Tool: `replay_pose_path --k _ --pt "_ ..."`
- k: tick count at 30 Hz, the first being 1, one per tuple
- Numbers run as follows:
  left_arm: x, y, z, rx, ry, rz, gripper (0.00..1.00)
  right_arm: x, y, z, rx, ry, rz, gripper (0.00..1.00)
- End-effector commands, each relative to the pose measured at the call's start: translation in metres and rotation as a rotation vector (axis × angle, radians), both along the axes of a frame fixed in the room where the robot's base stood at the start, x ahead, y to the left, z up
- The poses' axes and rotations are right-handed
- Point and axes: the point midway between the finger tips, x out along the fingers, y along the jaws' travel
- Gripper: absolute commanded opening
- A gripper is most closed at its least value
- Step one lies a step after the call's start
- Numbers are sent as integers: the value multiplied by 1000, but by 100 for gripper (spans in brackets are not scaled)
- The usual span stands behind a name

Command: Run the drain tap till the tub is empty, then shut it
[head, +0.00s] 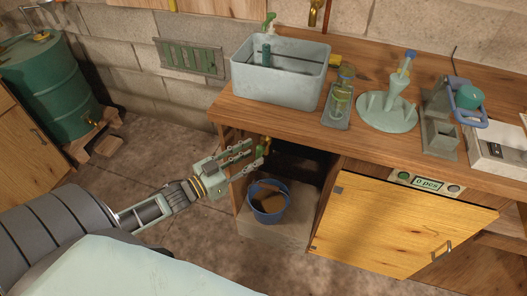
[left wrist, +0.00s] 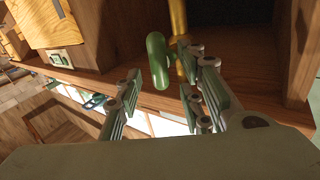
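The grey-blue tub (head: 262,88) stands on the bench; its water level cannot be made out. The drain tap (head: 265,146) hangs below the bench front, over the open bay. In the left wrist view its green lever (left wrist: 157,60) sits beside a brass pipe (left wrist: 179,28). My left gripper (head: 256,154) is open, fingers spread at the tap. In the left wrist view the gripper (left wrist: 160,84) has the lever in the gap near its fingertips, close to the right finger; contact cannot be told. A blue bucket (head: 268,215) stands beneath. My right gripper is not in view.
A wooden cabinet door (head: 395,225) stands right of the bay, below a small display (head: 427,184). The bench (head: 300,122) carries a glass vessel (head: 342,98), a pale green stand (head: 387,122) and a balance (head: 497,150). A green drum (head: 50,85) stands far left.

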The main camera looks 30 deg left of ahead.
Motion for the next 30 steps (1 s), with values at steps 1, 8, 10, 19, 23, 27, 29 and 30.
replay_pose_path --k 1,8,10,19,23,27,29,30 --pt "9 -3 2 0 -3 1 36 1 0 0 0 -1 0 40" --pt "31 -12 0 -2 1 1 36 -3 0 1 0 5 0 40" --pt "34 -13 0 -2 2 1 36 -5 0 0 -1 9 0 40" --pt "35 -14 -1 0 2 0 34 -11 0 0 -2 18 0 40" --pt "35 -14 -1 0 2 0 22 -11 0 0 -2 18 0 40" --pt "35 -14 0 -1 1 0 10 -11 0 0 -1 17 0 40" --pt "35 -14 0 -1 1 0 5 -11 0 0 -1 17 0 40" --pt "35 -14 0 -1 1 0 2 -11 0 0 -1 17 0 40"
